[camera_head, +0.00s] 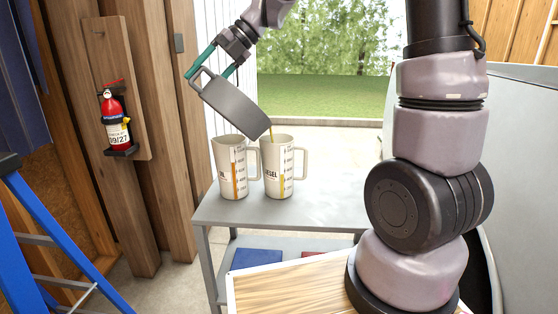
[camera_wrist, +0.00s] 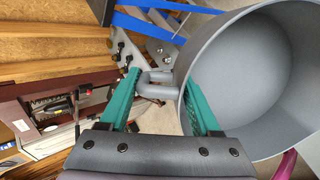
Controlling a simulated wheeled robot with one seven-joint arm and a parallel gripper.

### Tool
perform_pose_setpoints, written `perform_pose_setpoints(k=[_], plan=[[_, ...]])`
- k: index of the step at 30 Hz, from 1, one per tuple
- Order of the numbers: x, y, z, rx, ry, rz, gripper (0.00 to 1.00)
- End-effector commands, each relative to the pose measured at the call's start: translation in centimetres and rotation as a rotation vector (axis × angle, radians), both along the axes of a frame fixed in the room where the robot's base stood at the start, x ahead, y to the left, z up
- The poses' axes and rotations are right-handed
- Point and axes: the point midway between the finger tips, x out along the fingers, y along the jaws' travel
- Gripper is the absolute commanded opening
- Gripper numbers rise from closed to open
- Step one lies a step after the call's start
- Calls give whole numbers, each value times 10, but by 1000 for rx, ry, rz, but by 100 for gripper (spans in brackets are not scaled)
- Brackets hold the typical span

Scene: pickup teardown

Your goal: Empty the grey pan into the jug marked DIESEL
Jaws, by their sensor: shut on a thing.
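My gripper (camera_head: 208,72) with teal fingers is shut on the handle of the grey pan (camera_head: 232,104). The pan is held in the air above two jugs, tilted steeply with its rim low at the right. A thin yellowish stream leaves that low edge over the mouth of the right jug (camera_head: 285,155), whose label shows "ESEL" and whose level strip is part yellow. The left jug (camera_head: 225,160) has an orange strip; its label is mostly turned away. In the wrist view the pan (camera_wrist: 250,70) shows a bare grey inside, and its handle (camera_wrist: 155,84) lies between the fingers.
Both jugs stand upright, close together, on a grey metal table (camera_head: 320,205); bare table lies to their right. A blue case (camera_head: 256,259) is on the lower shelf. A fire extinguisher (camera_head: 115,120) hangs on the left post. A blue ladder (camera_head: 50,230) stands at the left.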

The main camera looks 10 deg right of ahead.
Motion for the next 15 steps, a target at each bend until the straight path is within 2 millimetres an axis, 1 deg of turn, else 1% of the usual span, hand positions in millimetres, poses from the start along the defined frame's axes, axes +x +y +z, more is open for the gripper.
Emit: perform_pose_setpoints(k=[15], plan=[[2,-5,2,33,9,-1,0]])
